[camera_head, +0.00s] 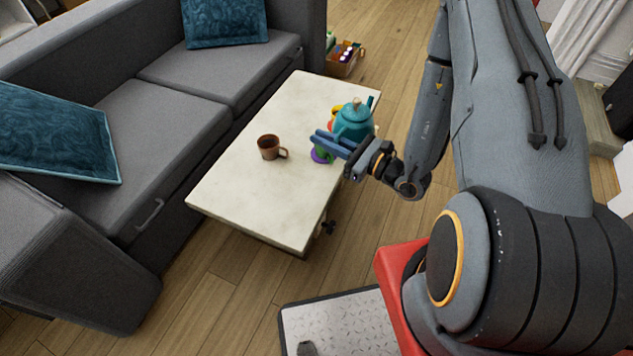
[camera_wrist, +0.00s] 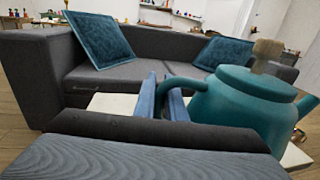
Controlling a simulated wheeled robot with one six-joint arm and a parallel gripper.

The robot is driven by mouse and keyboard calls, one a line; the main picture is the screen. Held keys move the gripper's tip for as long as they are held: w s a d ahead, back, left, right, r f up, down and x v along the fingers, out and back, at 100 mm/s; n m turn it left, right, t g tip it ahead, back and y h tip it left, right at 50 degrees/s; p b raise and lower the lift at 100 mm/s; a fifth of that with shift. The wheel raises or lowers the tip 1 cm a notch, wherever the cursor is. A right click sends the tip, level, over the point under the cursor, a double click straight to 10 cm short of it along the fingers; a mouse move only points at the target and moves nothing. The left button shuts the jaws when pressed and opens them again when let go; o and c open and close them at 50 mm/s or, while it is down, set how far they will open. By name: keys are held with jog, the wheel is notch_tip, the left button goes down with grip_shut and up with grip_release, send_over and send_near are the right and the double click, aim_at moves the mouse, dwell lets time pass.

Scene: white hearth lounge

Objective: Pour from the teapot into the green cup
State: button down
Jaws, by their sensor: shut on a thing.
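The teal teapot (camera_head: 351,124) with a tan lid knob is upright at the right side of the white table. It fills the right of the wrist view (camera_wrist: 240,105). My gripper (camera_head: 325,143) has blue fingers shut on the teapot at what looks like its handle; the wrist view shows the fingers (camera_wrist: 163,98) around a curved teal part. I cannot tell whether the teapot touches the table. The green cup (camera_head: 321,149) is partly hidden under my fingers, with a purple saucer (camera_head: 318,157) at its base.
A brown cup (camera_head: 269,146) stands on the white table (camera_head: 235,185), left of my gripper. Red and yellow things, partly hidden, show behind the teapot. A grey sofa (camera_head: 170,110) with teal cushions lines the left. The table's near end is clear. A box (camera_head: 345,60) stands on the floor beyond.

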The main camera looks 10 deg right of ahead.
jog(key=s+a+f+n+g+y+b, duration=0.2)
jog(key=s+a+f+g+y+b, duration=0.1)
jog(key=f+g, duration=0.5)
jog(key=shift+s+a+f+g+y+b, duration=0.2)
jog(key=shift+a+g+y+b, duration=0.3)
jog(key=shift+y+b, duration=0.5)
dwell(0.4)
jog(key=shift+w+r+m+p, duration=0.2)
jog(key=shift+r+m+p, duration=0.15)
jog(key=shift+r, duration=0.75)
jog(key=shift+r+m, duration=0.1)
jog(key=shift+m, duration=0.15)
jog(key=shift+w+d+r, duration=0.1)
jog(key=shift+w+r, duration=0.05)
jog(key=shift+r, duration=0.1)
jog(key=shift+r+m+p, duration=0.1)
jog(key=shift+m+p, duration=0.2)
jog(key=shift+p, duration=0.05)
